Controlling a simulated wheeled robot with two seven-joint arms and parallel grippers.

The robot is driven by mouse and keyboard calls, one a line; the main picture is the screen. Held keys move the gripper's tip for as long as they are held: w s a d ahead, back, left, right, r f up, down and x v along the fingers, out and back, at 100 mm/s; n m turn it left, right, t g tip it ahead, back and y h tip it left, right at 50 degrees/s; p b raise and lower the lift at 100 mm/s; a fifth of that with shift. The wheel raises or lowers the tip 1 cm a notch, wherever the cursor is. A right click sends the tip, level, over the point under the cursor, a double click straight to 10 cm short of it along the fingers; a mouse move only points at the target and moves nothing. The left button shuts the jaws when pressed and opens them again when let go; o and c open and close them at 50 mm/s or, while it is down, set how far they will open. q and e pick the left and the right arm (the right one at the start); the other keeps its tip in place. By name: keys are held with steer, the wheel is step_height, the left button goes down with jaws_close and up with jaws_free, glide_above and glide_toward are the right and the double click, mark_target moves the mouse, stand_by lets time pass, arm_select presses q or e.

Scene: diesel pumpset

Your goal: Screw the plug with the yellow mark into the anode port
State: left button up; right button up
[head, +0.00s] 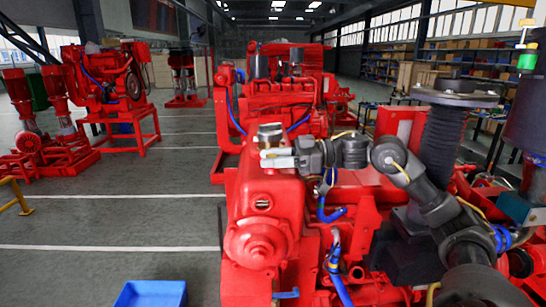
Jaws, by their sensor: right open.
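My right gripper (268,158) is open, its pale fingers pointing left in front of the top of the red pump housing (270,185). A short metal cylinder with a wider cap (270,133) stands upright just behind the fingertips; I cannot tell whether they touch it. A dark oval opening with a pale rim (262,204) is in the housing's front face, below the gripper; I cannot tell whether it is the anode port. I cannot make out a plug with a yellow mark. My left gripper is not in view.
A blue bin (150,293) stands at the bottom, left of the pumpset. Blue hoses (331,211) run close below my right wrist. A black ribbed column (442,135) rises on the right.

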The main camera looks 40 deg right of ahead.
jaws_close()
steer(key=shift+s+a+f+m+t+h+b, duration=0.1)
steer(key=shift+f+m+t+h+b, duration=0.4)
steer(key=shift+b, duration=0.4)
steer(key=shift+r+m+t+h+b, duration=0.2)
steer(key=shift+m+t+h+b, duration=0.15)
steer(key=shift+m+t+h, duration=0.25)
steer(key=shift+a+r+m+t+h, duration=0.1)
steer(key=shift+r+m+t+h, duration=0.1)
steer(key=shift+m+t+h, duration=0.35)
steer(key=shift+r+m+t+h, duration=0.1)
steer(key=shift+m+t+h, duration=0.35)
steer(key=shift+t+h, duration=0.15)
steer(key=shift+m+t+h+p, duration=0.45)
steer(key=shift+m+h+p, duration=0.2)
steer(key=shift+h, duration=0.3)
steer(key=shift+m+h, duration=0.25)
steer(key=shift+h, duration=0.05)
